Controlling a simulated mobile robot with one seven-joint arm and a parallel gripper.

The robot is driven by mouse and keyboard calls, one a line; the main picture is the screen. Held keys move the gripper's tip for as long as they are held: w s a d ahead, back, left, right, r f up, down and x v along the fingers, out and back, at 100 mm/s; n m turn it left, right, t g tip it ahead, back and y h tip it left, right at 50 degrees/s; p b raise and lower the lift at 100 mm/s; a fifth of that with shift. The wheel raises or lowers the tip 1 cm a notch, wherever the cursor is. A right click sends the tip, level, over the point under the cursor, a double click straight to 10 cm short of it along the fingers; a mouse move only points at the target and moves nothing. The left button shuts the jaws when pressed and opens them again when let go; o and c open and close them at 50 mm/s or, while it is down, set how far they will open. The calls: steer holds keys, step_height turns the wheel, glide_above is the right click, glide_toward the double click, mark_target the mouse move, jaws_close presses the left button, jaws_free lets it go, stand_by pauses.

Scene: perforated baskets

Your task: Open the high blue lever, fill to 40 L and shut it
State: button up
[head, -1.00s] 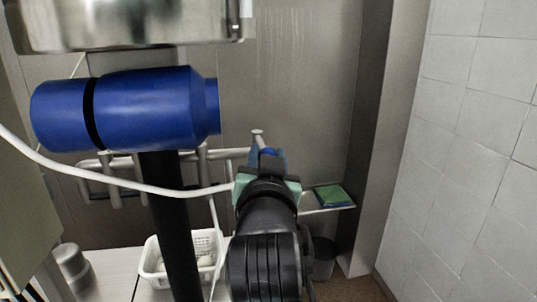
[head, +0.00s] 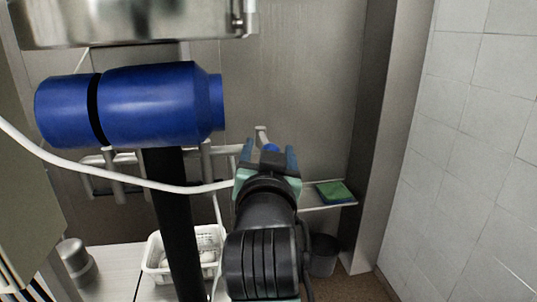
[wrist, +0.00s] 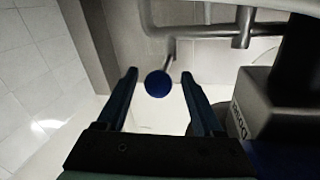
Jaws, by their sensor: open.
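The blue round knob of a lever (head: 271,148) shows at the end of a metal pipe, just beyond my gripper in the head view. In the wrist view the blue knob (wrist: 158,84) lies between the two fingertips as seen, with clear space on both sides. My gripper (head: 269,156) is open and empty, its two dark fingers (wrist: 159,76) spread on either side of the knob. I cannot tell how deep the knob sits between them. No litre scale or reading can be made out.
Metal pipes (head: 118,182) run along the back wall. A white perforated basket (head: 155,262) stands on a pale surface below. A green sponge-like item (head: 335,190) lies on a shelf to the right. A white hose (head: 110,183) crosses on the left. A tiled wall (head: 470,180) is on the right.

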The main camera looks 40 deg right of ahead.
steer(key=b+v, duration=0.7)
steer(key=v, duration=0.6)
steer(key=shift+w, duration=0.1)
steer(key=w+a+r+n+t+y, duration=0.1)
steer(key=a+r+t, duration=0.1)
steer(key=a, duration=0.1)
steer(key=w+a+r+n+t, duration=0.1)
steer(key=a+r+n+t, duration=0.1)
steer(key=a, duration=0.1)
steer(key=w+a+r+n+t+y, duration=0.1)
steer(key=a+r+t, duration=0.1)
steer(key=a, duration=0.1)
steer(key=shift+w+a+r+y, duration=0.2)
steer(key=shift+w+y, duration=0.1)
steer(key=shift+w, duration=0.1)
steer(key=s+a+r+n+t+y, duration=0.1)
steer(key=a+r+n+t+y, duration=0.2)
steer(key=a, duration=0.4)
steer(key=s+a+r+n+t+y, duration=0.2)
steer(key=a+r+n+t+y, duration=0.1)
steer(key=a+r+t+y, duration=0.2)
steer(key=shift+a+n+y, duration=0.4)
steer(key=shift+a+y, duration=0.4)
steer(key=shift+a, duration=0.15)
steer(key=shift+s, duration=0.1)
